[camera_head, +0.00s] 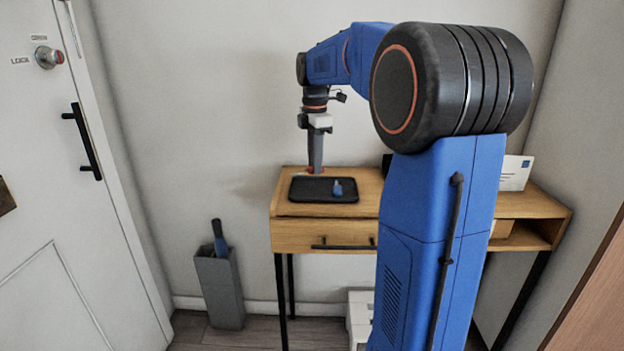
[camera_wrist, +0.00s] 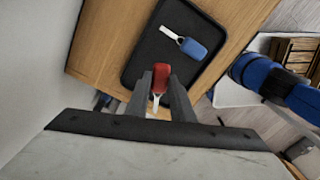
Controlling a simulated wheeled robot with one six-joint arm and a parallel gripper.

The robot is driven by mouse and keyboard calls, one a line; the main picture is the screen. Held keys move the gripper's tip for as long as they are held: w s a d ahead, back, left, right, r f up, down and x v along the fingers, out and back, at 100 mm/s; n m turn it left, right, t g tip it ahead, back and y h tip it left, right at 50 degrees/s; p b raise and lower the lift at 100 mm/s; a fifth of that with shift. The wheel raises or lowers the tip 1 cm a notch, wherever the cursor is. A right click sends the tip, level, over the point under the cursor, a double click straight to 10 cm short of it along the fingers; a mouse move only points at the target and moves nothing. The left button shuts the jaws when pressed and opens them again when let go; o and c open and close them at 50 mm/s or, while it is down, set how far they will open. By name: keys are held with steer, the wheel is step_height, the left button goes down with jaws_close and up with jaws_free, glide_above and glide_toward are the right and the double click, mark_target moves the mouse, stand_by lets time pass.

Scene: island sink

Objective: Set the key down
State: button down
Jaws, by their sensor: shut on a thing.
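My gripper (camera_head: 315,168) is shut on a key with a red head (camera_wrist: 161,76). In the wrist view the red head sits between the two fingertips (camera_wrist: 160,86), with a pale shaft below it. The gripper points down at the back of the wooden table, by the far edge of a black tray (camera_head: 312,196). I cannot tell whether the red key touches the table. A second key, with a blue head (camera_head: 338,188), lies on the tray, which also shows in the wrist view (camera_wrist: 150,48).
The wooden table (camera_head: 286,208) stands against the wall. A white envelope (camera_head: 516,172) stands at its right. A grey bin (camera_head: 219,290) with a blue-handled item is on the floor at the left, near a white door (camera_head: 60,250). My arm hides the table's middle.

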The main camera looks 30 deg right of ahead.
mark_target(315, 188)
steer(key=shift+f, duration=2.45)
steer(key=c, duration=1.5)
jaws_free()
steer(key=shift+f, duration=0.1)
steer(key=shift+c, duration=0.2)
step_height(315, 188, up, 12)
steer(key=shift+r, duration=0.15)
steer(key=s+a+f+m+t, duration=0.1)
steer(key=s+a+f+m, duration=0.4)
steer(key=s, duration=0.5)
steer(key=s+a+f+m+t, duration=0.2)
steer(key=s+a+f+m, duration=0.3)
steer(key=s+f, duration=0.3)
steer(key=s+a+f+m+t, duration=0.1)
steer(key=s+a+f+m, duration=0.4)
steer(key=s, duration=0.7)
step_height(315, 188, down, 2)
steer(key=shift+s+a+f+m+t, duration=0.25)
steer(key=shift+a+m+t, duration=0.15)
steer(key=shift+a, duration=0.55)
